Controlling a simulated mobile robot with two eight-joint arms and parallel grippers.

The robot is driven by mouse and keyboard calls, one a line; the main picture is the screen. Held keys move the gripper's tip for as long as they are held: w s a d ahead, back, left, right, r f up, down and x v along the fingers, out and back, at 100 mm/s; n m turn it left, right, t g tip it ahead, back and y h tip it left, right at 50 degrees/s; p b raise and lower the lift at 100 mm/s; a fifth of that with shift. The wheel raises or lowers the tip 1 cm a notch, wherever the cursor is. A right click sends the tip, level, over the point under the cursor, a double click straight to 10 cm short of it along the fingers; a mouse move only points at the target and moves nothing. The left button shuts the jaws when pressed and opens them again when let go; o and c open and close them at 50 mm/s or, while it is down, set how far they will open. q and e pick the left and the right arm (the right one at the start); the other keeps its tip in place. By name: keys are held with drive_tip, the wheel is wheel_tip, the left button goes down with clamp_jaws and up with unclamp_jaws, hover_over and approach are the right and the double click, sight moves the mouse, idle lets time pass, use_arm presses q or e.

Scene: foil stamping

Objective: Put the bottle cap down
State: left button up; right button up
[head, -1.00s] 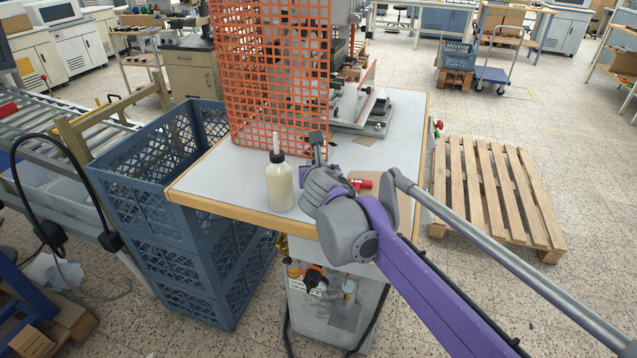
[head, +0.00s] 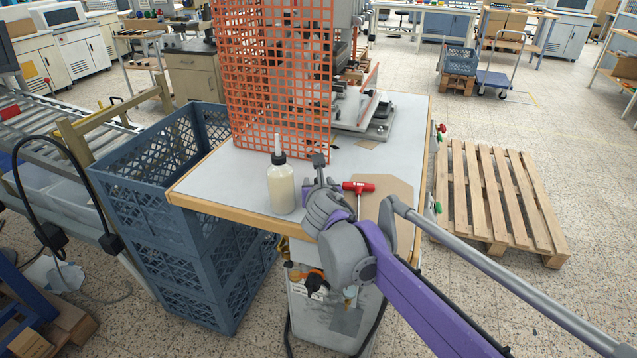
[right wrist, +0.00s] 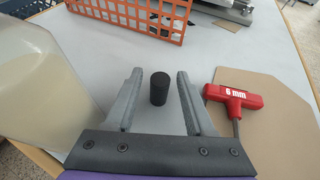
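The black bottle cap (right wrist: 158,88) is a small dark cylinder, upright on the grey tabletop in the right wrist view. My right gripper (right wrist: 160,76) is open, with one finger on each side of the cap and a gap at both sides. In the head view the cap (head: 319,159) shows dark at the tips of my right gripper (head: 317,176). The bottle (head: 281,185), with pale liquid, a black collar and a bare white nozzle, stands left of the gripper. It also shows large at the left of the right wrist view (right wrist: 40,85). My left gripper is out of view.
A red-handled 6 mm hex key (right wrist: 235,97) lies on a brown board (right wrist: 275,125) right of the gripper. An orange mesh guard (head: 270,85) and the press stand behind. Blue crates (head: 150,200) stand left of the table (head: 235,175). Bare tabletop lies behind the cap.

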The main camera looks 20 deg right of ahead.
drive_tip(key=shift+r, duration=0.25)
drive_tip(key=p+v, duration=0.1)
drive_tip(key=v, duration=1.1)
drive_tip(key=shift+p, duration=0.35)
